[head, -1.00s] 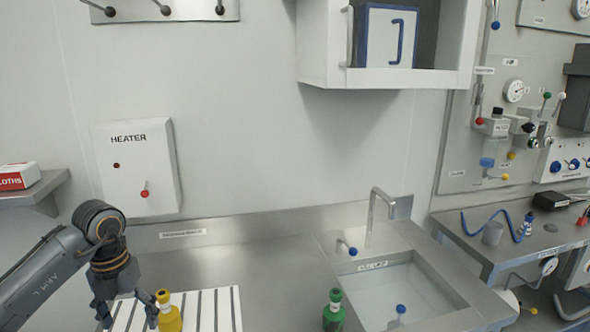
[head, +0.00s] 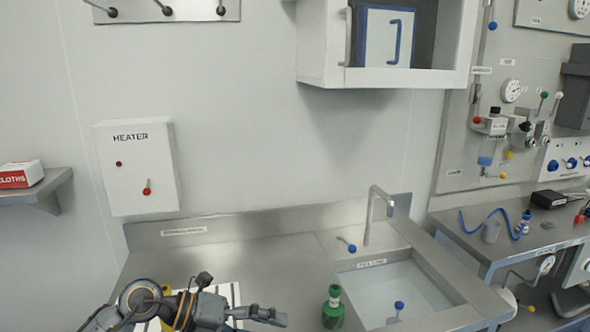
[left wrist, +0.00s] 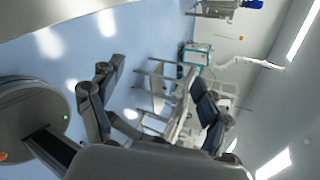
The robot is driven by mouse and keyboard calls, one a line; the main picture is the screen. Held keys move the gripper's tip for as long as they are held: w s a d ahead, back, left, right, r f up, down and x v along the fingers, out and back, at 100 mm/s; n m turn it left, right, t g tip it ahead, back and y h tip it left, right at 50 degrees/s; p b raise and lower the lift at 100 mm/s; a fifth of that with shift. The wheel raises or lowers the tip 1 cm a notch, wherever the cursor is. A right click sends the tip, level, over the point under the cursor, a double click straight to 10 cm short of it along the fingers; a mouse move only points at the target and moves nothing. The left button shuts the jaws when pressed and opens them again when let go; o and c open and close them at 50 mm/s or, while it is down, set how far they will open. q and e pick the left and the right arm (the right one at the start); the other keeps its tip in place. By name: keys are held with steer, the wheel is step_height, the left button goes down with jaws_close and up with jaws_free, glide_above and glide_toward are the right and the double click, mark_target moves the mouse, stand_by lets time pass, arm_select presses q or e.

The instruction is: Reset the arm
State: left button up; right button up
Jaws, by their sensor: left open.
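My left gripper (head: 245,298) is low in the head view, in front of the steel bench, with its fingers pointing right. It is open and holds nothing. Its spread fingers also show in the left wrist view (left wrist: 153,78), with only open room between them. A green bottle (head: 333,312) stands upright on the bench to the right of the gripper, apart from it. The yellow bottle is mostly hidden behind my left arm. My right gripper is not in view.
A white slatted rack (head: 233,292) lies on the bench (head: 275,260) behind my arm. A sink (head: 395,290) with a tap (head: 372,212) is to the right. The heater box (head: 137,168) and an open cabinet (head: 405,78) are on the wall.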

arm_select(q)
steer(key=d+r+n+t+h, duration=0.3)
steer(key=d+r+h, duration=0.15)
steer(key=r, duration=0.25)
steer(key=w+a+r+n+t+y, duration=0.1)
steer(key=a+r+n+t, duration=0.15)
steer(key=n+t, duration=0.4)
steer(key=w+a+r+n+t+y, duration=0.1)
steer(key=a+n+t, duration=0.3)
steer(key=n+t, duration=0.25)
steer(key=s+a+f+n+g+y, duration=0.2)
steer(key=s+a+f+n+y, duration=0.1)
steer(key=a+f+n+y, duration=1.15)
steer(key=s+d+f+n+g, duration=0.1)
steer(key=s+f+n+g, duration=0.2)
steer(key=s+f+g, duration=0.55)
steer(key=s+f+n+g, duration=0.2)
steer(key=s+f+g, duration=0.2)
steer(key=s+f, duration=0.9)
steer(key=s+f+g, duration=0.1)
steer(key=s+f, duration=0.1)
steer(key=f, duration=0.9)
steer(key=s+f, duration=0.2)
steer(key=f, duration=1)
steer(key=s+a+f+g+b, duration=0.1)
steer(key=s+a+f, duration=0.1)
steer(key=s+f, duration=1.4)
steer(key=shift+s+a+f+y, duration=0.2)
steer(key=shift+a+f+y, duration=0.1)
steer(key=shift+f, duration=0.15)
